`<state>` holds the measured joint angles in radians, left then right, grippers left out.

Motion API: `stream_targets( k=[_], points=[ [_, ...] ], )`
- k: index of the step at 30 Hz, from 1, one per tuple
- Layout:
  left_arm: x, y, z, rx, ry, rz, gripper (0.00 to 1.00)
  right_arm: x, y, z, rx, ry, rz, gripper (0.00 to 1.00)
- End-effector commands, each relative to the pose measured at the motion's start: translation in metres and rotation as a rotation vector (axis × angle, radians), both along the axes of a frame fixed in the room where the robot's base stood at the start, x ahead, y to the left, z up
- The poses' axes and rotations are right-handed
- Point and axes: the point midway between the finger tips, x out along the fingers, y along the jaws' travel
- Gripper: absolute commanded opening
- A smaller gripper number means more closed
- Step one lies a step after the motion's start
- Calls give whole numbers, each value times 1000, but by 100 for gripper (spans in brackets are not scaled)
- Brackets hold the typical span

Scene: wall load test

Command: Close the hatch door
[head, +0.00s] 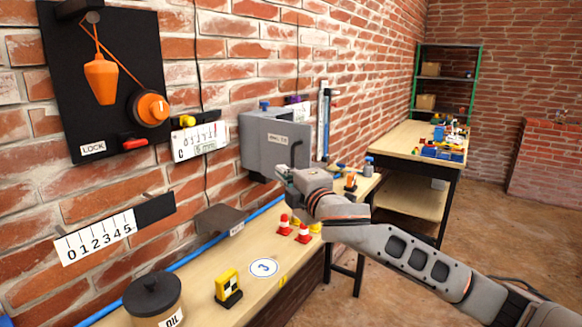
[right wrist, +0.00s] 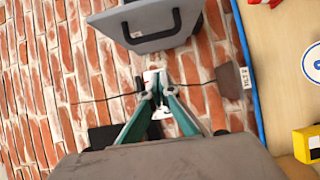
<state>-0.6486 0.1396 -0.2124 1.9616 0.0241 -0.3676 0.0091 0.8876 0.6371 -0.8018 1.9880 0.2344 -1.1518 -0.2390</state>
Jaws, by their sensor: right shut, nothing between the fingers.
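The hatch is a grey metal box (head: 275,143) on the brick wall, with a small label on its face. In the right wrist view its grey door panel (right wrist: 135,17) with a dark bar handle (right wrist: 150,28) shows at the top. I cannot tell how far the door stands open. My right gripper (head: 285,176) is just below and in front of the box in the head view. In the right wrist view its fingertips (right wrist: 157,88) are together and empty, apart from the panel. My left gripper is not in view.
Below is a wooden bench (head: 205,305) with red-and-white cones (head: 304,233), a yellow block (head: 229,285) and a dark lidded pot (head: 153,298). A black lock board (head: 70,60) hangs at left.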

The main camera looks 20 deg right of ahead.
Motion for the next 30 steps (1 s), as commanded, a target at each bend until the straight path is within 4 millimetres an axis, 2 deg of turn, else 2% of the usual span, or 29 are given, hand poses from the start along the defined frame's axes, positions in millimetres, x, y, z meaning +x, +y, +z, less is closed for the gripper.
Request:
stream_targets(
  k=[5, 6, 9, 15, 30],
  points=[
    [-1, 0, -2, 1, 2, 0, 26, 33, 4, 1, 0, -1, -1, 0],
    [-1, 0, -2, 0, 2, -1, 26, 36, -4, 0, -4, 0, -5, 0],
    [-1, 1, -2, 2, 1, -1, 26, 40, -17, 0, -2, 0, -3, 0],
    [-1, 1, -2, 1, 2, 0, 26, 45, -31, -1, -1, 0, -1, 0],
    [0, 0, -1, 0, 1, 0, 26, 45, -36, -1, 0, 0, 1, 0]
  ],
)
